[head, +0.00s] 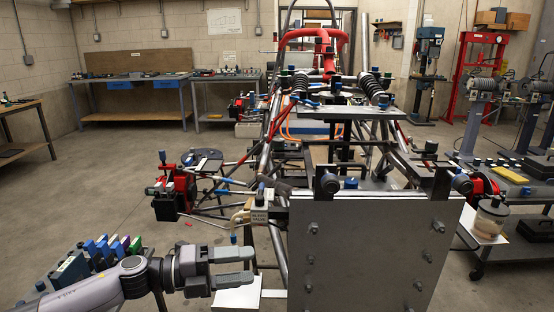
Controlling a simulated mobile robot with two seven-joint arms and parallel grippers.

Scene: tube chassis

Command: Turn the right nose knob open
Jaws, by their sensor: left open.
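The tube chassis (272,128) stands in the middle of the head view, with a grey bolted plate (375,255) at its near end. A dark blue round knob-like part (463,184) sits at the plate's top right, by an upright bracket. A similar part (331,183) sits by the left bracket. I cannot tell for sure which is the right nose knob or how it is turned. My right gripper is not in view.
Coloured boxes (100,251) stand at the lower left, close to my left arm. A red-and-black unit (172,193) projects from the chassis's left side. A clear jar (490,218) stands right of the plate. Open floor (90,190) lies at the left.

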